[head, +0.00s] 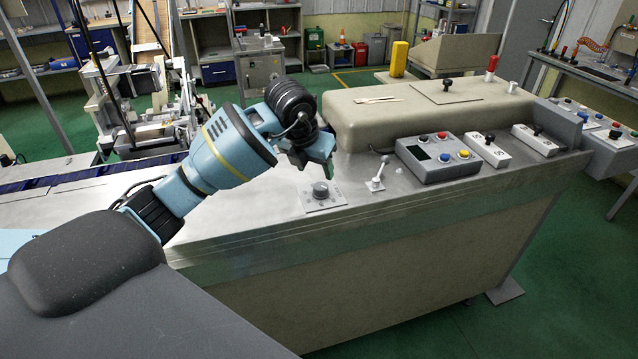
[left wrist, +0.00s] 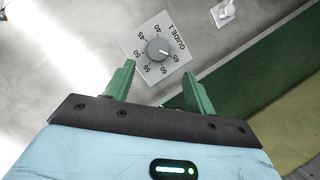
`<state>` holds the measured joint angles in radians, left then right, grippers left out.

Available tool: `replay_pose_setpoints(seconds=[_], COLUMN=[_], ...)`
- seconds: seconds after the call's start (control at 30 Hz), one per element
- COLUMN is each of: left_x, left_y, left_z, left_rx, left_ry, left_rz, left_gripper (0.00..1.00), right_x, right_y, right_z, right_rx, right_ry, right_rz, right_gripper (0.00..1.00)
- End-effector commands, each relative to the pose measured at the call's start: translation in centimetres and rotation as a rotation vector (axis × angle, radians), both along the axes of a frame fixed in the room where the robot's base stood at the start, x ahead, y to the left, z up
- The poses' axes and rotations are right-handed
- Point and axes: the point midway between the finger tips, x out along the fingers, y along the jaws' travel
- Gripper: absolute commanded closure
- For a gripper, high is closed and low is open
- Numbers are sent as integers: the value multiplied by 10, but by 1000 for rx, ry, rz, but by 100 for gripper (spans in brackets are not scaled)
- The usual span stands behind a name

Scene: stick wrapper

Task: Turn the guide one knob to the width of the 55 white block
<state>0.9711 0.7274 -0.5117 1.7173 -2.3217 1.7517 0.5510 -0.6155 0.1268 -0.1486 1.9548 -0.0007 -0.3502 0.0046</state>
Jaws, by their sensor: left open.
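The guide one knob (head: 320,189) is a grey round knob on a square white plate on the metal bench top. In the left wrist view the knob (left wrist: 157,49) sits on a dial labelled GUIDE 1, with marks from 40 to 65. Its white pointer line appears to point near 65.
A small lever (head: 378,174) stands right of the knob. A grey control box (head: 440,156) with coloured buttons is further right. A beige housing (head: 425,112) rises behind. The bench's front edge lies close in front of the knob.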

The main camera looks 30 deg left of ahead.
Motion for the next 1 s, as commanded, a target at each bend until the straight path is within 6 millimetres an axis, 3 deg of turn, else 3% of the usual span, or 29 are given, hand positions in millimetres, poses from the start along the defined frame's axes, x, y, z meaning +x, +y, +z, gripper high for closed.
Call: replay_pose_setpoints(seconds=[0.27,0.7,1.0], left_x=[1,24,29], left_y=[3,4,5], left_z=[-4,-60,-72], left_rx=[10,8,9], left_ry=[8,8,4], left_rz=[10,8,6], left_gripper=[45,45,45], right_x=[-1,-5,-5], right_y=[0,0,1], right_z=[-1,-6,-5], right_rx=[0,0,2], right_ry=[2,15,15], right_rz=[0,-1,-2], right_gripper=[64,64,64])
